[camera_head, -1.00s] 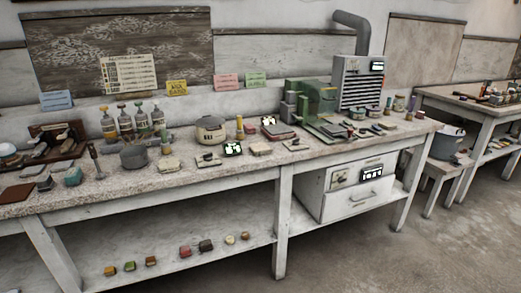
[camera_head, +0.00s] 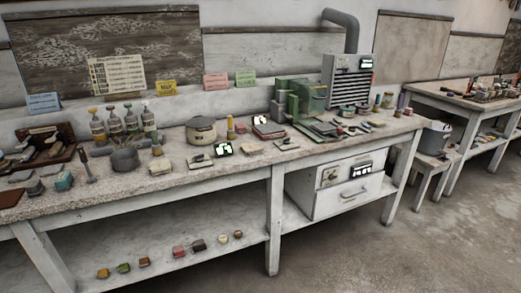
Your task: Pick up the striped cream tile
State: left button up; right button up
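Several small pale cream pieces lie along the front of the long workbench (camera_head: 230,172). One cream tile (camera_head: 161,167) lies near the dark grey pot. Another cream tile (camera_head: 200,162) has a dark item on it, and a third cream tile (camera_head: 286,144) lies farther right with something dark on top. A plain-looking cream piece (camera_head: 245,150) sits between them. At this size I cannot tell which of them is striped. Neither of my grippers is in view.
A lidded beige pot (camera_head: 201,130), a dark grey pot (camera_head: 125,160), bottles (camera_head: 131,120) and a green machine (camera_head: 300,98) crowd the bench. Small coloured blocks (camera_head: 180,252) lie on the lower shelf. A bucket (camera_head: 436,137) stands on a stool at right. The floor (camera_head: 400,255) in front is clear.

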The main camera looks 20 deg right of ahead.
aim_at(252, 148)
jog(key=i+z, duration=0.35)
jog(key=i+j+z, duration=0.2)
jog(key=z, duration=0.15)
jog(key=i+j+z, duration=0.35)
jog(key=l, duration=0.1)
